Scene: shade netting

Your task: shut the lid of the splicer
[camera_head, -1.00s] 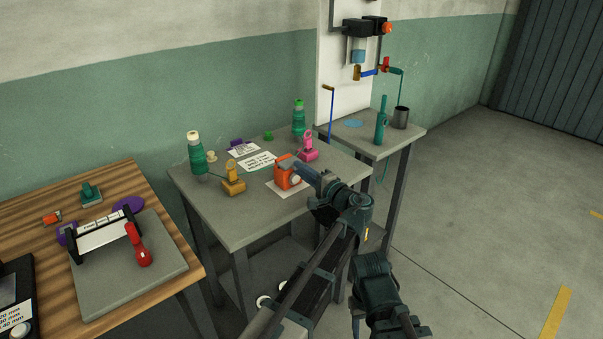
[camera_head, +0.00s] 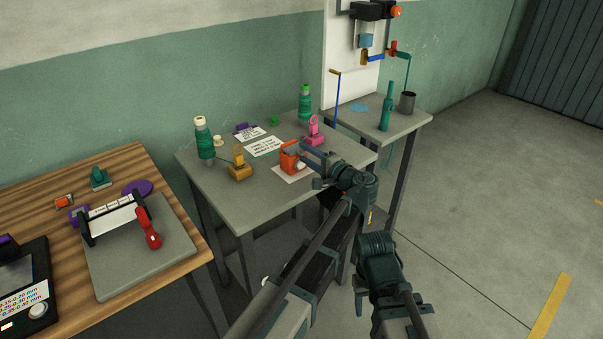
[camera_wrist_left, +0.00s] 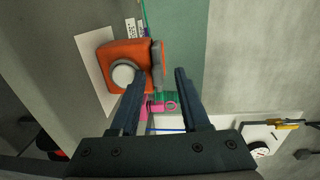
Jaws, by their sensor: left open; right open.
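The splicer, as far as I can tell, is the orange box (camera_head: 289,159) on the grey table. It sits on a white sheet and has a pale round knob on its side. In the left wrist view the orange box (camera_wrist_left: 122,65) shows large, with a grey upright flap (camera_wrist_left: 156,65), apparently its lid, along its right edge. My left gripper (camera_head: 314,160) is open beside the box.
The grey table (camera_head: 228,204) also holds a yellow device (camera_head: 239,168), a pink device (camera_head: 314,132), green spools (camera_head: 204,140) and printed cards (camera_head: 264,146). A wooden bench (camera_head: 152,165) stands left.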

